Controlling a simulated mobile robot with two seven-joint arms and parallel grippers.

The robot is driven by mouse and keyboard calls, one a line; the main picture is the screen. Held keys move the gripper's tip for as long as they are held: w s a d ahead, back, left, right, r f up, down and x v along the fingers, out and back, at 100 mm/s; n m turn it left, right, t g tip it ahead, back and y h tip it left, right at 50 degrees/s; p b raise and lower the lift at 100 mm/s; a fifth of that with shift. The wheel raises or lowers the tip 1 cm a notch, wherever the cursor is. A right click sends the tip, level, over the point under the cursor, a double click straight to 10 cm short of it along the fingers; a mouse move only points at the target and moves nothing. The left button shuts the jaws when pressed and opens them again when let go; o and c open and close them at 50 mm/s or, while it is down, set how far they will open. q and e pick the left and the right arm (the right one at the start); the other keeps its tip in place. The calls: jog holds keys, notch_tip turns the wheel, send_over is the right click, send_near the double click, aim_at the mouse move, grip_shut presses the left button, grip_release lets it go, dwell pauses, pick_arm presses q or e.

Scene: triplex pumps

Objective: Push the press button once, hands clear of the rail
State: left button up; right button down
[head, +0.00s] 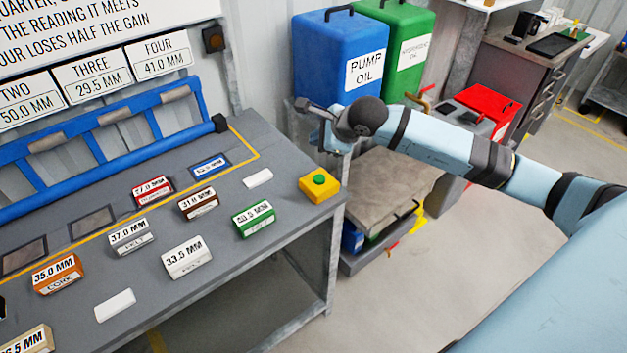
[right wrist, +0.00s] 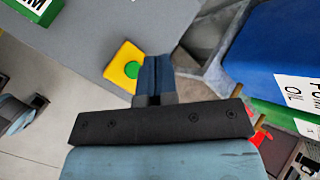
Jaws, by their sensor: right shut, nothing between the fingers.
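The press button is a green button (head: 320,180) on a yellow box (head: 326,195) at the right end of the grey bench. In the right wrist view the green button (right wrist: 132,69) shows just left of my fingers. My right gripper (head: 303,106) is shut and empty, near the bench's right end and beyond the button in the head view. Its closed blue fingers (right wrist: 154,75) overlap the edge of the yellow box in the wrist view; I cannot tell their height above it. A blue rail (head: 105,153) runs along the back of the bench, left of the gripper. My left gripper is out of view.
Several labelled blocks, such as a green one (head: 254,219) and a white one (head: 187,258), lie on the bench (head: 285,245). A blue pump oil container (head: 335,60) and a green one (head: 405,45) stand behind my right arm.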

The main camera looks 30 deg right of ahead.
aim_at(319, 179)
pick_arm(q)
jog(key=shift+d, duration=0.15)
pick_arm(e)
jog(key=shift+d, duration=0.1)
jog(key=shift+f, duration=0.15)
notch_tip(319, 179, down, 8)
jog(key=b, duration=0.5)
jog(key=shift+f, duration=0.35)
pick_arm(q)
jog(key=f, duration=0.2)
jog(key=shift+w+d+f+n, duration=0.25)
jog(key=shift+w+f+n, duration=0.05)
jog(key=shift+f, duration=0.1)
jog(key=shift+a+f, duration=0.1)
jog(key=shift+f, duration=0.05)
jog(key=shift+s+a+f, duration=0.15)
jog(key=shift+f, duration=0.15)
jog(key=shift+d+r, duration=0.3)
